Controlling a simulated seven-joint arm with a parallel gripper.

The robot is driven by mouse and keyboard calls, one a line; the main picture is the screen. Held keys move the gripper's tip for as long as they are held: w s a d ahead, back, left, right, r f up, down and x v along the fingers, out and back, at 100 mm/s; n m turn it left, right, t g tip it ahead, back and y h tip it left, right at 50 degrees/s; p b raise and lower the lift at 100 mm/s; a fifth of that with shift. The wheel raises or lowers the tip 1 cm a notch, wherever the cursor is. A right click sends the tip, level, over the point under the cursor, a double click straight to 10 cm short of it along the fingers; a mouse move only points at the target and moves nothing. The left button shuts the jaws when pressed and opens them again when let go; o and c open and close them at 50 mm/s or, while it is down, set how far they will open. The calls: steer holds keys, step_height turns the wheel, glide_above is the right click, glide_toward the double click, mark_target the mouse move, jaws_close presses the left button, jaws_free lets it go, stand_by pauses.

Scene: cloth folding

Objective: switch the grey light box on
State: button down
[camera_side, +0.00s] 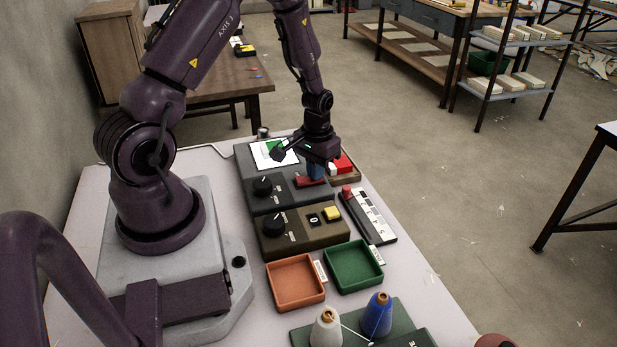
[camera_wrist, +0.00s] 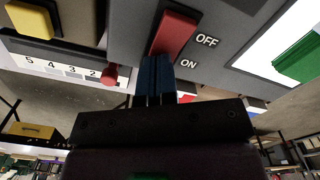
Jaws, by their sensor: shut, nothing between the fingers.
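The grey light box (camera_side: 290,193) stands on the table below my gripper (camera_side: 316,173). It has a black dial (camera_side: 263,187), a white panel (camera_side: 262,159) with a green piece on it, and a red rocker switch (camera_side: 308,182). In the wrist view the switch (camera_wrist: 174,33) lies beside the words OFF and ON. My gripper's blue fingers (camera_wrist: 155,68) are shut and empty, with their tips at the ON end of the switch. They hide part of that end. I cannot tell whether they touch it or whether the white panel is lit.
A brown box (camera_side: 290,241) with a dial and yellow button stands in front. A numbered slider unit (camera_side: 368,215) is to the right. An orange tray (camera_side: 295,298) and green tray (camera_side: 353,283) lie nearer.

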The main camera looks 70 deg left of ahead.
mark_target(309, 185)
steer(key=shift+r, duration=3.5)
steer(key=shift+s+d, duration=0.15)
steer(key=shift+s, duration=0.1)
steer(key=s+d+r+m+t, duration=0.2)
steer(key=s+d+r, duration=0.3)
steer(key=d+r, duration=0.4)
steer(key=s+d+r+m+t, duration=0.3)
steer(key=d+r, duration=0.5)
steer(key=r, duration=0.6)
steer(key=s+m, duration=0.1)
steer(key=s, duration=0.1)
steer(key=shift+s+d+t, duration=0.3)
steer(key=shift+d, duration=0.05)
